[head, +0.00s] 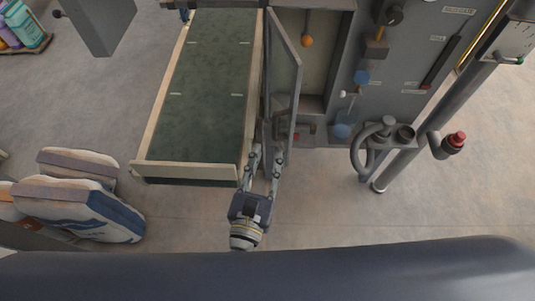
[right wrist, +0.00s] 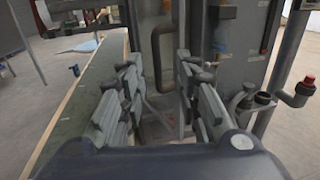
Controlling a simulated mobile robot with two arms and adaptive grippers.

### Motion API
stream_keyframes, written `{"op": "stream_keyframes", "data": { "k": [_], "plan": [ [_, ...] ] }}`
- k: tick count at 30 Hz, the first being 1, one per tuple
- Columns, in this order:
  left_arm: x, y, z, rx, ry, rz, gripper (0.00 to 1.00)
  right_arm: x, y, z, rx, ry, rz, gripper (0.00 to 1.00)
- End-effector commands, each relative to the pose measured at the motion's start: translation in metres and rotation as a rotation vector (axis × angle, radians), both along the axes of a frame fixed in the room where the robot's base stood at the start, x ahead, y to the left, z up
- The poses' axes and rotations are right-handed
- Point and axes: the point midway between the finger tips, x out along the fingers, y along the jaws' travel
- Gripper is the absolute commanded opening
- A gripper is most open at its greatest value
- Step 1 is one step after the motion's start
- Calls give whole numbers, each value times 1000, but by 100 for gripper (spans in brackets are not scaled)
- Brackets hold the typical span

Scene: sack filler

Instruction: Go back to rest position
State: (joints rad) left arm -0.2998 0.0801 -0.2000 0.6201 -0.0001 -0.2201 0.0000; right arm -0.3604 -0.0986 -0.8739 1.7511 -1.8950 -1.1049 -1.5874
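My right gripper (head: 265,152) is in the lower middle of the head view, at the near end of an open grey cabinet door (head: 284,60). Its two fingers are spread apart. In the right wrist view the open fingers (right wrist: 157,68) stand left and right, with a gap between them. A bar-shaped handle (right wrist: 156,58) shows in that gap, beyond the fingertips; nothing is seen clamped. I cannot tell whether a finger touches the door. My left gripper is in neither view.
A green-topped conveyor (head: 212,95) lies left of the door. Filled sacks (head: 80,205) are at the lower left. A control panel (head: 420,50) is at upper right, with a red-topped post (head: 455,142) and a curved pipe (head: 362,150). Floor (head: 330,215) is clear at lower right.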

Motion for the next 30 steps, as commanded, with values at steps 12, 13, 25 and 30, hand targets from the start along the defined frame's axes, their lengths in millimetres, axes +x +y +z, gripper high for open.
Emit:
{"op": "stream_keyframes", "data": {
  "k": [12,13,25,30],
  "plan": [
    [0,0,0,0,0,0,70,1,0,-4,3,5,3,31],
    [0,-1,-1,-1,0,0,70,1,0,-7,7,11,5,31],
    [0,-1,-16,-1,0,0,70,-11,-17,-207,384,353,10,31],
    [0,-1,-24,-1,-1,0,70,-42,-41,-305,633,517,-101,31]
  ]
}}
